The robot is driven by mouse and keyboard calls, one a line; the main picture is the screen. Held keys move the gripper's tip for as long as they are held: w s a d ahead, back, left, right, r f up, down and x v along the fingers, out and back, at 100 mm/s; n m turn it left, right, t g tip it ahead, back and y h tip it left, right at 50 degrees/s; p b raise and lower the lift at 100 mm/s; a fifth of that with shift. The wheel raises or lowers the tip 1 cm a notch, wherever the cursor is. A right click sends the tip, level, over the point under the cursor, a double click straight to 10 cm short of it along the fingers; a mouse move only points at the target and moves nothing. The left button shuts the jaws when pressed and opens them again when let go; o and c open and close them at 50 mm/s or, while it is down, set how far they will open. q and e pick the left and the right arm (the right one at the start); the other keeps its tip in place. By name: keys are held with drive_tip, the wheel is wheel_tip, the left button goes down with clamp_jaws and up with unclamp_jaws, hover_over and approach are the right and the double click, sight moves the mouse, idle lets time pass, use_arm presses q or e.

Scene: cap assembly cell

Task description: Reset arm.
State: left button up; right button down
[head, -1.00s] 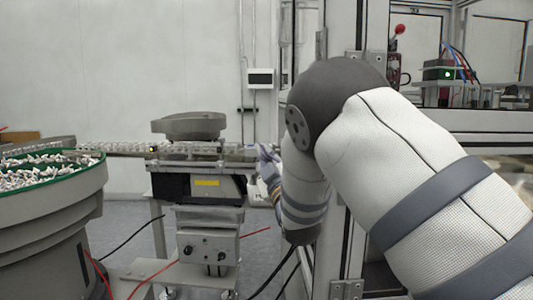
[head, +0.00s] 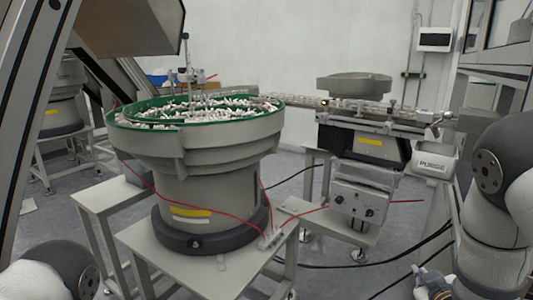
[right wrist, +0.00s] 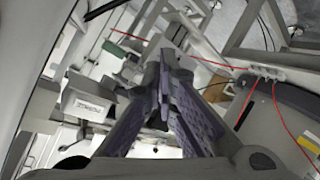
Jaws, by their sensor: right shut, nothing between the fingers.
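My right gripper (head: 428,282) shows small at the bottom right of the head view, below my right arm. In the right wrist view its two fingers (right wrist: 163,75) meet at the tips, shut with nothing between them. It hangs low, apart from the feeder machines. My left gripper is out of view; only a rounded part of my left arm shows at the bottom left of the head view.
A round bowl feeder (head: 215,158) full of small white parts stands on a metal table (head: 155,240). A linear feeder (head: 345,148) stands behind to the right, near a grey PURGE bin (head: 432,165). Cables cross the floor.

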drive_tip(key=s+a+f+m+g+y, duration=0.1)
drive_tip(key=s+a+f+g, duration=0.3)
drive_tip(key=s+f, duration=0.8)
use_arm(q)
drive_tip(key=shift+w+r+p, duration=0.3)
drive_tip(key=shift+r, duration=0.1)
use_arm(e)
drive_tip(key=s+a+f+m+g+y, duration=0.1)
drive_tip(key=s+a+f+g, duration=0.1)
drive_tip(key=s, duration=0.9)
drive_tip(key=s+a+f+g+y, duration=0.1)
drive_tip(key=s+a+g, duration=0.2)
drive_tip(key=s, duration=0.7)
drive_tip(key=s+a+f+m+g, duration=0.1)
drive_tip(key=s+a+f+g, duration=0.1)
drive_tip(key=s+g, duration=0.4)
drive_tip(key=s+a, duration=0.1)
drive_tip(key=s, duration=0.4)
drive_tip(key=shift+s+f+m+y, duration=0.3)
drive_tip(key=shift+y, duration=0.1)
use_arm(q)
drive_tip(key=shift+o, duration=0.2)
